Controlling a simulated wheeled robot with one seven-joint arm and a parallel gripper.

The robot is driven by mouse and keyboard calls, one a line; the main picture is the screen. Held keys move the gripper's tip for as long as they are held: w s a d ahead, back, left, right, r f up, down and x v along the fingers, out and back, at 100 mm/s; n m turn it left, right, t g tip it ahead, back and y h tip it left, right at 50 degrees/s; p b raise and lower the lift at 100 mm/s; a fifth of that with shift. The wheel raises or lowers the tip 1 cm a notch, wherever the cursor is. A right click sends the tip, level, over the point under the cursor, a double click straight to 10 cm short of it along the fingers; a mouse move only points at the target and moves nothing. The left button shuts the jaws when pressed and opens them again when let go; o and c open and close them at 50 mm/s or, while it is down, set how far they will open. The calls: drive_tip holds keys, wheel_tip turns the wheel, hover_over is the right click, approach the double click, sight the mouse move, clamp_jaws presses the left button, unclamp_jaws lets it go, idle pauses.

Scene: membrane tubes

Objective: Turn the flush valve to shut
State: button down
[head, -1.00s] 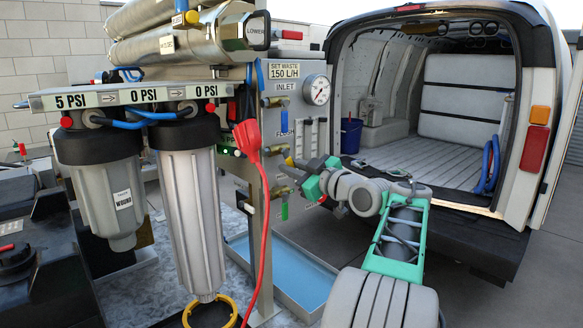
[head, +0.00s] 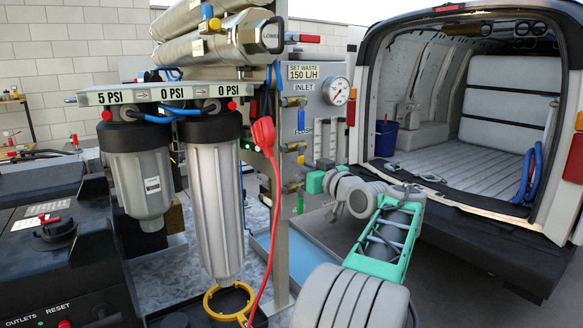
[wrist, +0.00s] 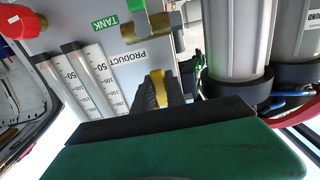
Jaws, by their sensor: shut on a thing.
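The white FLUSH label (head: 306,127) is on the grey valve panel, with a brass valve (head: 292,147) just below it. My gripper (head: 294,187) is at the panel lower down, beside another brass valve. In the wrist view my gripper (wrist: 160,92) is shut on a yellow valve handle (wrist: 158,82), next to the PRODUCT label (wrist: 128,50). The dark fingers hide most of this handle and its stem. I cannot tell which label this handle belongs to. A brass valve with a green handle and the TANK tag (wrist: 105,22) shows above it.
A red plug on a red cable (head: 264,135) hangs left of the valves. Two filter housings (head: 214,210) stand further left. A pressure gauge (head: 337,91) is above, and clear flow tubes (wrist: 85,80) are close beside my fingers. An open van (head: 460,150) stands at right.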

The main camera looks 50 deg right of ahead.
drive_tip(key=c, duration=1.4)
unclamp_jaws()
drive_tip(key=shift+o, duration=0.2)
drive_tip(key=shift+s, duration=0.1)
drive_tip(key=b+v, duration=0.2)
drive_tip(key=v, duration=0.5)
drive_tip(key=shift+s+a+b, duration=0.15)
drive_tip(key=shift+s+b, duration=0.15)
